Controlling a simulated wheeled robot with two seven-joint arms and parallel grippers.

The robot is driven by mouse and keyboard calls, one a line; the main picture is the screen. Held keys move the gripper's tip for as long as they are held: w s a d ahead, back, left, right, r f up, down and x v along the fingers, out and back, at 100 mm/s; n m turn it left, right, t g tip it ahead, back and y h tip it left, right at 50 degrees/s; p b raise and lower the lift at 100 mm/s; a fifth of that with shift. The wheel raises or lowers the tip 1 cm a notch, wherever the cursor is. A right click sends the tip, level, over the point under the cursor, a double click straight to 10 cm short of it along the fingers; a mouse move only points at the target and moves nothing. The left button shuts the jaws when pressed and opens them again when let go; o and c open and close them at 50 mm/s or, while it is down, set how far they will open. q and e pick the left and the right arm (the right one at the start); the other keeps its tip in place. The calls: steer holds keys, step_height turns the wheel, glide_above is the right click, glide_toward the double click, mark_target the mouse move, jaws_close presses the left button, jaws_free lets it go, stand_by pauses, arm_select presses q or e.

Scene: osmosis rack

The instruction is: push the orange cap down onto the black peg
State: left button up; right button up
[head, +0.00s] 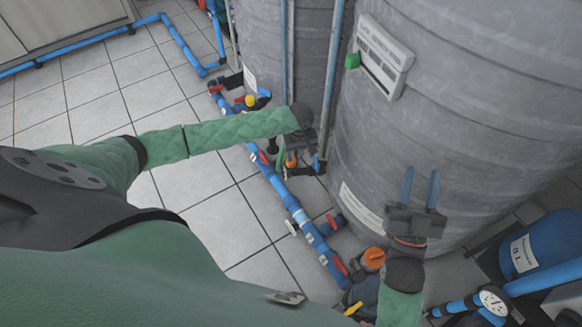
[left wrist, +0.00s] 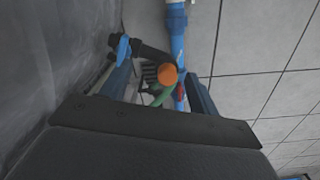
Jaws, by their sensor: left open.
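An orange cap (head: 291,160) shows small in the head view, low between the two grey tanks, just below the end of my left arm. In the left wrist view the round orange cap (left wrist: 168,75) is seen from above, between my left gripper's blue fingers and beyond them. My left gripper (left wrist: 160,88) is open, with no contact on the cap visible. In the head view it is mostly hidden by its own wrist. The black peg cannot be made out; black fittings surround the cap. My right gripper (head: 420,190) is open and empty in front of the right tank.
A blue pipe (head: 285,195) with red valve handles runs along the floor beside the tanks. Another, larger orange knob (head: 374,258) is near my right wrist. The grey right tank (head: 460,120) stands close by. The tiled floor (head: 200,205) at left is clear.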

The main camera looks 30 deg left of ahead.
arm_select(q)
steer(key=shift+n, duration=0.8)
steer(key=w+a, duration=0.2)
steer(key=a, duration=0.1)
steer(key=a+b, duration=0.1)
steer(key=a, duration=0.1)
steer(key=shift+w+f, duration=0.25)
steer(key=shift+w, duration=0.15)
steer(key=shift+d, duration=0.1)
arm_select(e)
steer(key=shift+s+r+t+y, duration=0.15)
steer(key=shift+s+t+y, duration=0.15)
steer(key=shift+s+t, duration=0.65)
steer(key=shift+w, duration=0.1)
